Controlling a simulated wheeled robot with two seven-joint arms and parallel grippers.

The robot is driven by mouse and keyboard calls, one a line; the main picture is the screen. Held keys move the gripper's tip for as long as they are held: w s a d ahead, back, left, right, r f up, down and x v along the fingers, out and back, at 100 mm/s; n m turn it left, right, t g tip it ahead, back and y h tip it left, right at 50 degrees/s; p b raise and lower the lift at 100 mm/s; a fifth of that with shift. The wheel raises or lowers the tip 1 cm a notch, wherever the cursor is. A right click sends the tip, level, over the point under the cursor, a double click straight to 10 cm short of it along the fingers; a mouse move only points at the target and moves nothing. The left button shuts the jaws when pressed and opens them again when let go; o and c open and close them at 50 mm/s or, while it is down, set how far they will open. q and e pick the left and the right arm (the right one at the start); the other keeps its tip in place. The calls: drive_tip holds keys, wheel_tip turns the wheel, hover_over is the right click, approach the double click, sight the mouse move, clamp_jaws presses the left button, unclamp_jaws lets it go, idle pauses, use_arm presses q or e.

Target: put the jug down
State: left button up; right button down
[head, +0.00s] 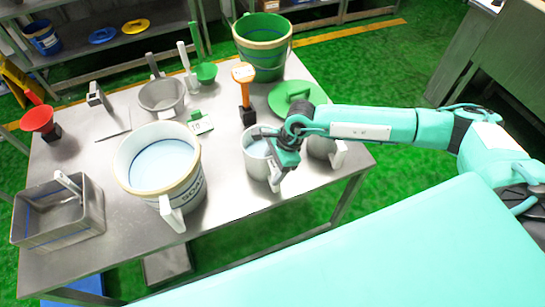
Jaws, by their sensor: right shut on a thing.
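A pale grey jug (256,158) with a white handle is at the right part of the steel table, near its front edge. My right gripper (280,174) is at the jug's right side, shut on its handle. The fingers and part of the handle overlap, and the gripper hides part of the rim. I cannot tell whether the jug's base touches the table. My left gripper is not in view.
A second grey jug (320,146) stands just right of the gripper, partly hidden by my arm. A large white bucket (190,190), a grey metal pot (160,97), an orange-topped tool (244,90), a green lid (297,97) and a green bucket (262,62) stand around. Bare steel (225,165) shows between bucket and jug.

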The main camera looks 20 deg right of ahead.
drive_tip(key=shift+w, duration=0.1)
drive_tip(key=shift+c, duration=1.4)
unclamp_jaws()
drive_tip(key=shift+d+r, duration=0.15)
drive_tip(key=shift+r, duration=0.1)
drive_tip(key=b+v, duration=0.3)
drive_tip(key=v, duration=0.8)
drive_tip(key=shift+r+b, duration=0.2)
drive_tip(key=shift+b, duration=0.15)
